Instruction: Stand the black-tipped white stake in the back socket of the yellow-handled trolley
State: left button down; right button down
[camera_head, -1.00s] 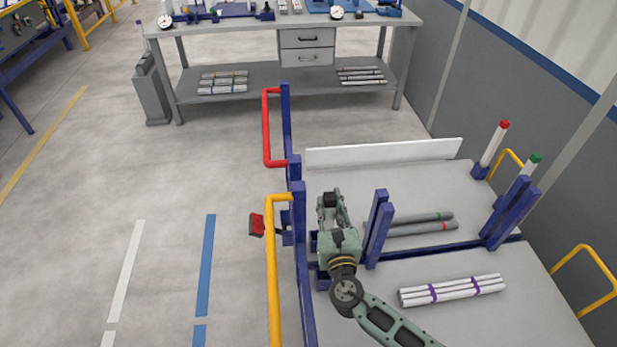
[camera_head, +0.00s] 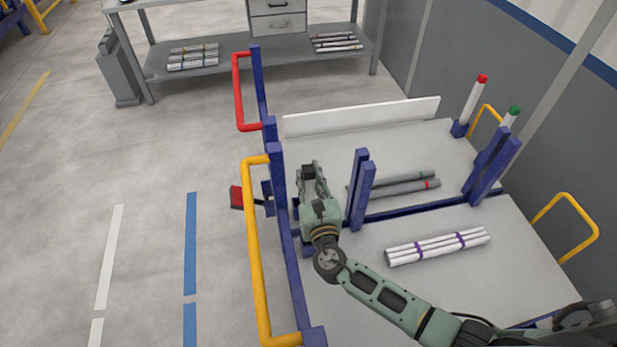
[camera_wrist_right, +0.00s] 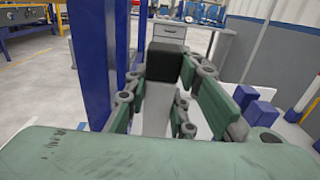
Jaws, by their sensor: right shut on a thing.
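My right gripper (camera_head: 314,184) is shut on the black-tipped white stake. Its black tip (camera_head: 308,170) shows between the fingers. In the right wrist view the black tip (camera_wrist_right: 165,62) stands at the top of a pale shaft (camera_wrist_right: 156,110), roughly upright between the fingers. The yellow-handled trolley (camera_head: 500,285) has a yellow handle (camera_head: 253,260) on its left side. The gripper is just right of its blue frame post (camera_head: 279,180). The gripper hides the stake's lower end and most of the socket there; I cannot tell whether the stake is inside it. My left gripper is out of view.
Paired blue posts (camera_head: 360,190) stand close to the gripper's right. White pipes with purple bands (camera_head: 437,246) and grey pipes (camera_head: 400,185) lie to the right. Red-tipped (camera_head: 474,98) and green-tipped (camera_head: 510,117) stakes stand at the far side. A red handle (camera_head: 240,92) is behind.

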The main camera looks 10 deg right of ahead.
aim_at(308, 201)
jog(key=shift+f+b, duration=4.45)
jog(key=shift+f, duration=0.35)
jog(key=c, duration=1.4)
grip_release()
jog(key=shift+c, duration=0.2)
jog(key=shift+f, duration=0.1)
notch_tip(308, 201, up, 10)
jog(key=shift+r, duration=0.1)
